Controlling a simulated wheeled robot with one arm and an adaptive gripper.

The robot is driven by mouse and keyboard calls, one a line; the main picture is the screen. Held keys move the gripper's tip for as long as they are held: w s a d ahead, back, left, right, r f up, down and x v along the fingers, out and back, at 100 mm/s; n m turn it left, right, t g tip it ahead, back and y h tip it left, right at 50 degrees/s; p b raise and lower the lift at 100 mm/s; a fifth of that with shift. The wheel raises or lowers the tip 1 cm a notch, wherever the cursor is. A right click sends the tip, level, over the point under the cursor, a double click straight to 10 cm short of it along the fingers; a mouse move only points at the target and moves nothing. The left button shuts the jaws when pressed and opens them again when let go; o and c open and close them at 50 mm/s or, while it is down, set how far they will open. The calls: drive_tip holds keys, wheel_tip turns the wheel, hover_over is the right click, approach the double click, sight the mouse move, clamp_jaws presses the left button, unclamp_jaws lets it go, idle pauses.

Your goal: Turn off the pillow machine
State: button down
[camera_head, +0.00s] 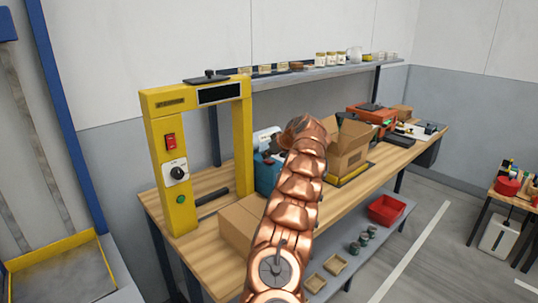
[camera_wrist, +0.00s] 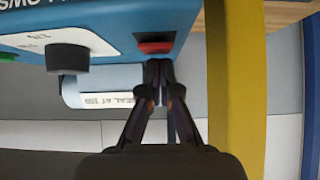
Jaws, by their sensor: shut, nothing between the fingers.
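The blue machine (camera_head: 266,175), which looks like the pillow machine, stands on the workbench, partly hidden by my arm in the head view. In the wrist view its blue face (camera_wrist: 112,22) fills the top, with a red switch (camera_wrist: 155,46), a black knob (camera_wrist: 67,58) on a white plate, and a pale film roll or bag (camera_wrist: 103,92) with printing. My gripper (camera_wrist: 158,64) is shut and empty, its fingertips right at the red switch; I cannot tell whether they touch it. The switch's position is unclear. In the head view my gripper is hidden behind my arm.
A yellow frame (camera_head: 176,212) with its own red switch, knob and green button stands left on the bench (camera_head: 154,207). A yellow post (camera_wrist: 236,90) is close right of my fingers. Cardboard boxes (camera_head: 240,222) (camera_head: 348,147) flank my arm. A shelf (camera_head: 330,72) with jars runs behind.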

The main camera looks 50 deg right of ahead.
sight(268, 160)
drive_tip(key=shift+r, duration=0.1)
drive_tip(key=r+p, duration=0.2)
drive_tip(key=r, duration=0.1)
drive_tip(key=r+p, duration=0.1)
drive_tip(key=shift+w+r, duration=0.15)
drive_tip(key=shift+w, duration=0.2)
drive_tip(key=shift+s+r+b, duration=0.1)
drive_tip(key=shift+s+b, duration=0.3)
drive_tip(key=shift+b, duration=0.25)
drive_tip(key=w+r+b+v, duration=0.1)
drive_tip(key=b+v, duration=0.1)
drive_tip(key=v, duration=0.7)
drive_tip(key=shift+r, duration=0.15)
drive_tip(key=shift+w, duration=0.15)
